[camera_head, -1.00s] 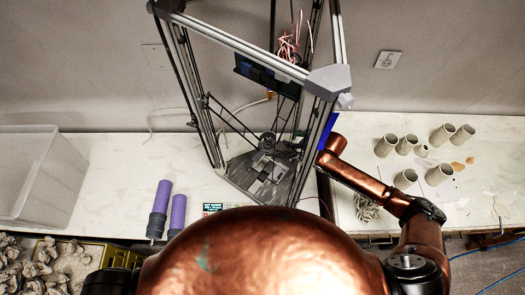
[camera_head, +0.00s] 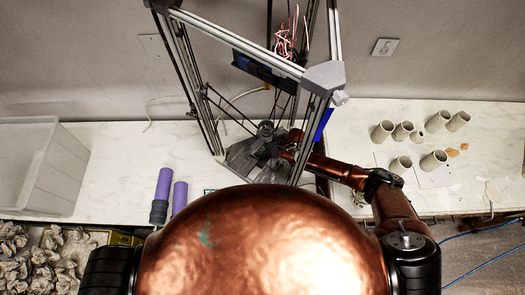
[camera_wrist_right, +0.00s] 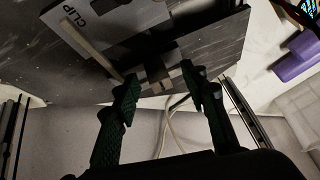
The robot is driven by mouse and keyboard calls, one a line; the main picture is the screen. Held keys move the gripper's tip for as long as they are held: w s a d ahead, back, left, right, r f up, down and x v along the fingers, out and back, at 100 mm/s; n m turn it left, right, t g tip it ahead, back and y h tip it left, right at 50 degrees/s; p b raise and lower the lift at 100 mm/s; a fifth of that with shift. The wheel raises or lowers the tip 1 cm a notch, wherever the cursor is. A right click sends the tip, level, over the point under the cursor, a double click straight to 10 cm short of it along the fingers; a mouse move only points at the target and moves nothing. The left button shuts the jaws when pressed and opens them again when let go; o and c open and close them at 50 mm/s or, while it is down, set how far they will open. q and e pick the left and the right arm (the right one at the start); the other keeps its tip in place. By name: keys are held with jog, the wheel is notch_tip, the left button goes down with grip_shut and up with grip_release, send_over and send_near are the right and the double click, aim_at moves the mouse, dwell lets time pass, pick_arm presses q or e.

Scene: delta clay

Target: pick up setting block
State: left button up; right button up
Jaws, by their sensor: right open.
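My right gripper (camera_head: 278,143) reaches in over the dark bed (camera_head: 238,160) of the delta printer. In the right wrist view its two dark green fingers (camera_wrist_right: 160,80) are apart. A small grey block-like shape (camera_wrist_right: 157,72), perhaps the setting block, shows between and just beyond the fingertips on the dark bed (camera_wrist_right: 215,55). I cannot tell whether the fingers touch it. A light grey plate marked CLIP (camera_wrist_right: 90,32) lies beside it. In the head view the arm and the dark bed make the block hard to pick out. My left gripper is out of sight.
The printer's metal posts (camera_head: 196,85) stand close around the bed, with the right arm passing between them.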

jog(key=shift+c, duration=0.4)
grip_shut()
